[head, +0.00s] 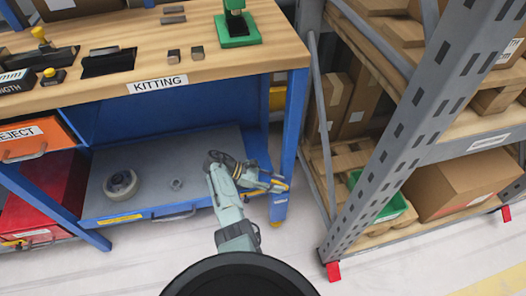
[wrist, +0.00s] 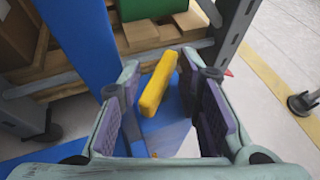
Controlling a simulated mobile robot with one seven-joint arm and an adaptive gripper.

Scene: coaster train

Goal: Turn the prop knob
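A yellow bar-shaped knob (wrist: 157,83) shows in the wrist view, tilted, in front of a blue surface. My gripper (wrist: 160,72) is open around it, with one dark-padded finger on each side. Gaps show between the knob and both pads, so it is not gripped. In the head view my gripper (head: 274,183) is low at the blue front right leg (head: 291,115) of the kitting bench. The knob is mostly hidden there by my gripper. I cannot tell the knob's turn angle against any mark.
A grey rack (head: 395,150) with boxes stands close on the right. The wooden bench top (head: 250,62) is above. Pale floor is clear in front.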

